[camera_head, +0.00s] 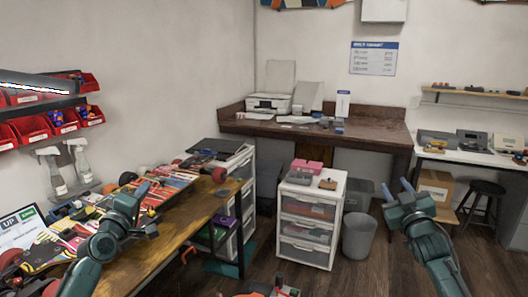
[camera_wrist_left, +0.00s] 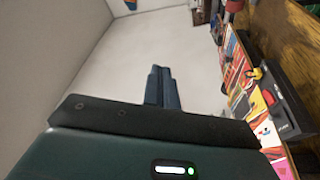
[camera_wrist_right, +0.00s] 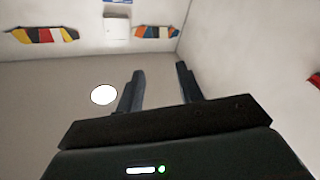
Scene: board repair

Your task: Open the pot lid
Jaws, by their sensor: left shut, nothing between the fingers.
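No pot or pot lid can be made out in any view. My left gripper (camera_head: 142,190) is shut and empty above the wooden workbench (camera_head: 172,231) at the left; its closed fingers also show in the left wrist view (camera_wrist_left: 162,88). My right gripper (camera_head: 404,188) is open and empty, raised at the right over the floor; its two parted fingers also show in the right wrist view (camera_wrist_right: 160,85).
The workbench holds skateboard decks, wheels and spray bottles (camera_head: 80,160). Red bins (camera_head: 35,127) hang on the left wall. A white drawer unit (camera_head: 310,217) and a grey bin (camera_head: 359,235) stand mid-floor. A dark desk (camera_head: 365,134) with a printer (camera_head: 268,102) is behind.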

